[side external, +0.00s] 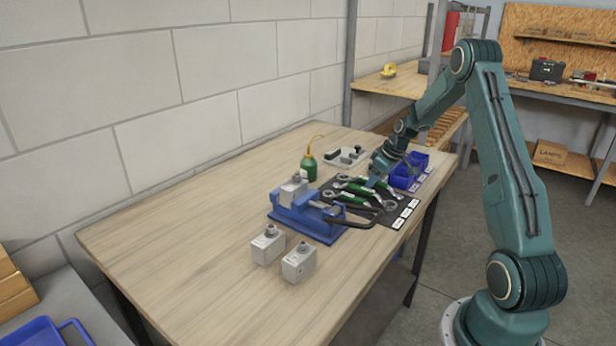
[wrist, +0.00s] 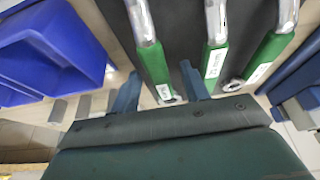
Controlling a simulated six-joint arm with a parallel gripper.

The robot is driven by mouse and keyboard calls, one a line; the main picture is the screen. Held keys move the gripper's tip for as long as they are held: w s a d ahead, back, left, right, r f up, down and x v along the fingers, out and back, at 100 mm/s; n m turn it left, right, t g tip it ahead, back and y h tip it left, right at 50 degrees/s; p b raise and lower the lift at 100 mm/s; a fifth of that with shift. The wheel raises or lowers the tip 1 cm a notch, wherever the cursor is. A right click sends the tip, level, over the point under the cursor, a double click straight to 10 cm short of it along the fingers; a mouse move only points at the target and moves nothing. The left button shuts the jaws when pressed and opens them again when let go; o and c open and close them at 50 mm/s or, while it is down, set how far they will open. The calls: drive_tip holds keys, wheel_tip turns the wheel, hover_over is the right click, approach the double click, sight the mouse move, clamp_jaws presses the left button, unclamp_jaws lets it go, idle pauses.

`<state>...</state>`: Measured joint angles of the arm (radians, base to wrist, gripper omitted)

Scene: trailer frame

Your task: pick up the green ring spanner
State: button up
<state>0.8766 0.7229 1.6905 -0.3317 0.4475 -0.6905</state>
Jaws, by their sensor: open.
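Several green-handled spanners lie side by side on a dark mat (wrist: 181,18). In the wrist view I see a left one (wrist: 154,64), a middle one (wrist: 214,62) and a right one (wrist: 268,56). Their far ends are cut off, so I cannot tell which is the ring spanner. My gripper (wrist: 160,84) is open. Its two fingers stand either side of the lower end of the left green handle, with nothing clamped. In the side view my gripper (side external: 376,179) is low over the green spanners (side external: 357,190) and hides part of them.
Blue bins (side external: 405,174) stand close behind the mat; one fills the upper left of the wrist view (wrist: 62,45). A blue vise (side external: 308,217) stands in front of the spanners. A green bottle (side external: 308,165) and grey blocks (side external: 298,262) are nearby. The table's left part is clear.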

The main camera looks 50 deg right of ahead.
clamp_jaws()
drive_tip(key=shift+r, duration=0.2)
wheel_tip(320, 180, up, 20)
drive_tip(key=shift+f, duration=0.15)
idle(0.6)
idle(0.4)
drive_tip(key=c, duration=0.7)
unclamp_jaws()
clamp_jaws()
